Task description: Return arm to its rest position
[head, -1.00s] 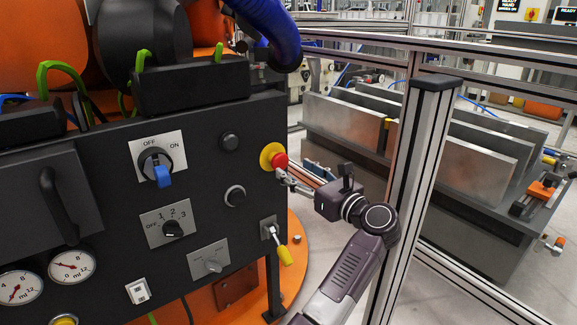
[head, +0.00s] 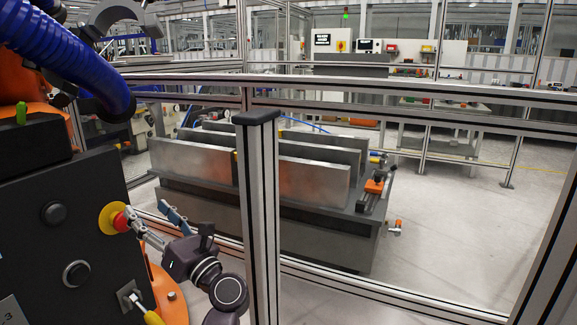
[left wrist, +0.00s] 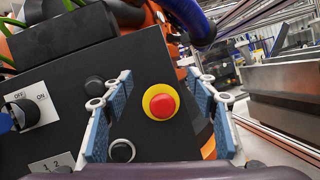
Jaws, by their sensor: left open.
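My left gripper (head: 155,222) is open and empty in front of the black control panel (head: 40,240). In the left wrist view its two blue-padded fingers (left wrist: 160,105) stand wide apart. The red emergency button with its yellow collar (head: 114,218) is on the panel's right side, close to the fingertips in the head view. In the left wrist view the red button (left wrist: 162,105) shows in the gap between the fingers, beyond them. I cannot tell the exact distance. My right gripper is in neither view.
An aluminium fence post (head: 258,200) stands just right of my left wrist, with rails running across. Behind it is a grey fixture with metal plates (head: 310,180). A thick blue hose (head: 75,65) hangs at upper left. A yellow-handled key (head: 152,317) sticks out below the gripper.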

